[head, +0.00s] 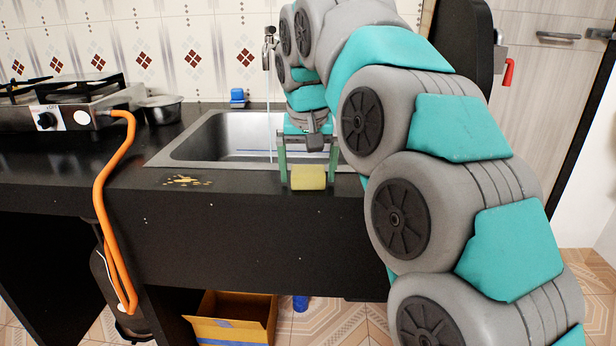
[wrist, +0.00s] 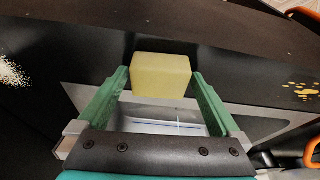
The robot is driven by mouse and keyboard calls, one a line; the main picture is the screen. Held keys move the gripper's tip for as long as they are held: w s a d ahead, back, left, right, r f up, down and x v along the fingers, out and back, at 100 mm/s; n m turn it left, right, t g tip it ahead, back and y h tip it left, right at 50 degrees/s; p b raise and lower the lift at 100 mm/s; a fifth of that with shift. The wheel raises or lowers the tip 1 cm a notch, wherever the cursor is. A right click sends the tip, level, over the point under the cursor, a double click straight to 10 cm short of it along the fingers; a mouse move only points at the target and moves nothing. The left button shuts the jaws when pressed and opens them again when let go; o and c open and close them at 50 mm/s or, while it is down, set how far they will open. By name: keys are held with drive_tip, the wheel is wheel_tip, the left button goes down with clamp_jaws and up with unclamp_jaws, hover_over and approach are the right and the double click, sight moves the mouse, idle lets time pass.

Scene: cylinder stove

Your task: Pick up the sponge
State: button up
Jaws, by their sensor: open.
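The sponge (head: 308,177) is a yellow block at the front edge of the sink, on the black counter. In the wrist view the sponge (wrist: 161,75) is at the top middle, between the far ends of the two green fingers. My gripper (head: 308,182) is open, with one finger on each side of the sponge. In the wrist view my gripper (wrist: 160,82) shows small gaps between the fingers and the sponge. I cannot tell how far the fingertips are above the counter.
A metal sink (head: 215,140) with running water lies behind the sponge. A gas stove (head: 60,110) with an orange hose (head: 105,190) and a metal pot (head: 162,109) stand at left. A blue object (head: 237,97) sits behind the sink. A cardboard box (head: 235,318) is on the floor below.

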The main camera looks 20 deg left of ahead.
sight(308, 168)
drive_tip(key=c, duration=1.1)
drive_tip(key=shift+c, duration=0.2)
drive_tip(key=shift+r, duration=0.15)
drive_tip(key=shift+r, duration=1.6)
drive_tip(key=s+d+r+b, duration=0.1)
drive_tip(key=s+d+b, duration=0.1)
drive_tip(key=s+d, duration=0.6)
drive_tip(key=s, duration=0.5)
drive_tip(key=shift+s+d+r, duration=0.25)
drive_tip(key=shift+d, duration=0.15)
